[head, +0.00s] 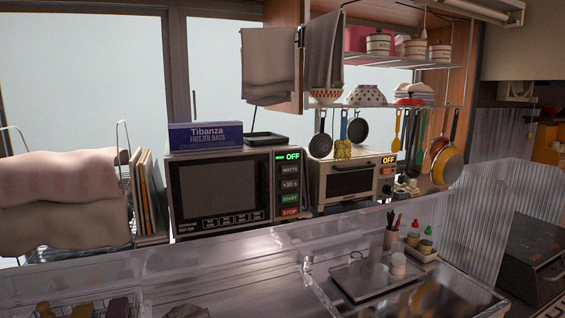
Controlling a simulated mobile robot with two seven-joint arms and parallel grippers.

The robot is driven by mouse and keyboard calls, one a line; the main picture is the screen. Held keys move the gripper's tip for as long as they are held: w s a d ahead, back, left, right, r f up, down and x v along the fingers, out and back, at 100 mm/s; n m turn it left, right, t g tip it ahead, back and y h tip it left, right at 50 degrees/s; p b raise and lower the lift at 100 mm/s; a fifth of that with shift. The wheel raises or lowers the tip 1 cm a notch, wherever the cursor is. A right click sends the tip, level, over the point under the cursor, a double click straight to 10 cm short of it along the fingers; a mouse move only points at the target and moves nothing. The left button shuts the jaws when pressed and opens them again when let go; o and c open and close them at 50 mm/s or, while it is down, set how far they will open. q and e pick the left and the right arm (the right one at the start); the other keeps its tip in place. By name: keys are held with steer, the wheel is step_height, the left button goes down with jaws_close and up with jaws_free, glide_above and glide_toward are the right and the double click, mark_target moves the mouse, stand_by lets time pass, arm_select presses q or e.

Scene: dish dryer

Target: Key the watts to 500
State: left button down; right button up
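The microwave (222,188) stands on the ledge at the middle of the head view, with its dark door facing me. Its control panel is on the right side of the front. The display (288,157) reads OFF in green. Below it are the WATTS button (290,170), the +30 s button (290,184), the green START button (290,198) and the red STOP button (290,212). Neither of my grippers shows in the head view.
A toaster oven (352,178) reading OFF stands right of the microwave. A blue freezer bag box (205,135) lies on top of the microwave. A clear ledge panel (230,245) runs in front, above the sink counter. A towel-laden rack (65,195) stands at left.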

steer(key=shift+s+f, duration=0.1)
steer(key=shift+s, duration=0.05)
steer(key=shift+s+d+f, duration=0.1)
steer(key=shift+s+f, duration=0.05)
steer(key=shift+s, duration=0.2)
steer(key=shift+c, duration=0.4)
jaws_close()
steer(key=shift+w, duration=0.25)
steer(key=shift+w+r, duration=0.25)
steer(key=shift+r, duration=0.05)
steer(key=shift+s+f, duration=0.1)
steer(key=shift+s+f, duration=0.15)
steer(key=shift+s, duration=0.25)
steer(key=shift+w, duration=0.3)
